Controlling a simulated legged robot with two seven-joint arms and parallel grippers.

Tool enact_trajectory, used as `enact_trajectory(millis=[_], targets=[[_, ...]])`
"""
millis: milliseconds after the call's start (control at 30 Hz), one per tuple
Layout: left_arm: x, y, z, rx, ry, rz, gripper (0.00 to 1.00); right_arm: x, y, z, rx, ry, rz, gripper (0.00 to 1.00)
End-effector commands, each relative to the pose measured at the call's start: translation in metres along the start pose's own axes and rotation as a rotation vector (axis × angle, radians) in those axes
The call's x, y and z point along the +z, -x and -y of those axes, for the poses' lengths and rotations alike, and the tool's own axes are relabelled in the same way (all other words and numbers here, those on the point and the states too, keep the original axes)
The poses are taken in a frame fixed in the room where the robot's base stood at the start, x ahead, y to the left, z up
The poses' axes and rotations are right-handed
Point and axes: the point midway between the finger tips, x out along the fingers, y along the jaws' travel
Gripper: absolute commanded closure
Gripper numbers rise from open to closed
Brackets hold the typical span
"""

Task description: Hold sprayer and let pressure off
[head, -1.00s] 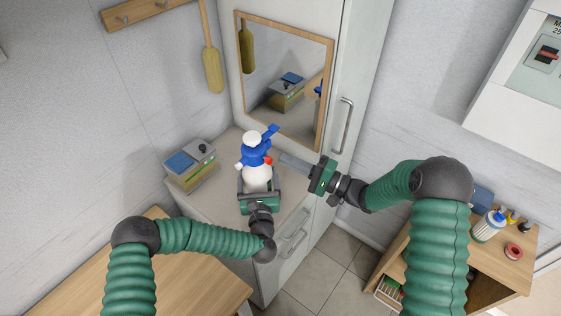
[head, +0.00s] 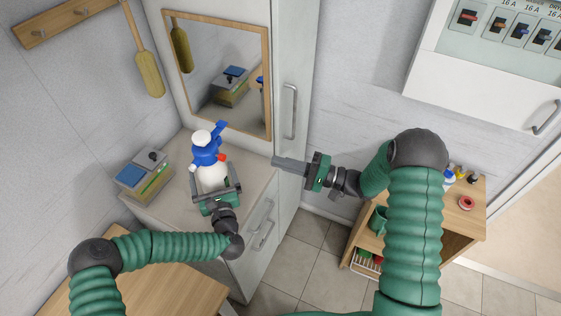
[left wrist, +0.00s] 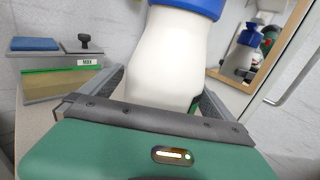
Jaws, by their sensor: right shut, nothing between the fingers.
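The sprayer (head: 212,176) stands upright on the grey cabinet top, with a white body, blue collar and nozzle, white top knob and a small red part (head: 222,157) on its right side. My left gripper (head: 215,186) has its fingers on both sides of the lower body and appears closed on it. The left wrist view shows the white body (left wrist: 172,60) between the fingers, its top cut off. My right gripper (head: 276,161) is shut and empty, its fingers pointing left towards the sprayer, clearly apart from the red part.
A box with blue and grey items (head: 145,178) stands left of the sprayer. A framed mirror (head: 220,75) is behind it, beside a tall cabinet door with a handle (head: 290,110). A wooden shelf unit (head: 470,215) is at right, a wooden table (head: 150,290) at front left.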

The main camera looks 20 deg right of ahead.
Motion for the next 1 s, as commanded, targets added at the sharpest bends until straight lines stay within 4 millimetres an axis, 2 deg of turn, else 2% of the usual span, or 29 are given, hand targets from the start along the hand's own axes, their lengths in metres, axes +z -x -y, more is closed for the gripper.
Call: enact_trajectory(millis=[267,367,600,700,833,1000], targets=[[-0.001,0.006,0.001,-0.001,0.000,-0.002,0.00,0.000,0.000,0.000,0.000,0.000,0.000,1.00],[-0.002,0.024,0.001,-0.003,0.000,-0.005,0.00,0.000,0.000,0.000,0.000,0.000,0.000,1.00],[-0.003,0.086,0.002,-0.004,0.000,-0.006,0.00,0.000,0.000,0.000,0.000,0.000,0.000,1.00],[-0.002,0.105,0.002,-0.003,0.000,-0.003,0.00,0.000,0.000,0.000,0.000,0.000,0.000,1.00],[-0.002,0.117,0.001,-0.001,-0.001,-0.003,0.00,-0.001,0.000,0.000,0.000,0.000,0.000,1.00],[-0.002,0.119,0.001,0.000,-0.001,-0.001,0.00,-0.001,0.000,0.000,0.000,0.000,0.000,1.00]])
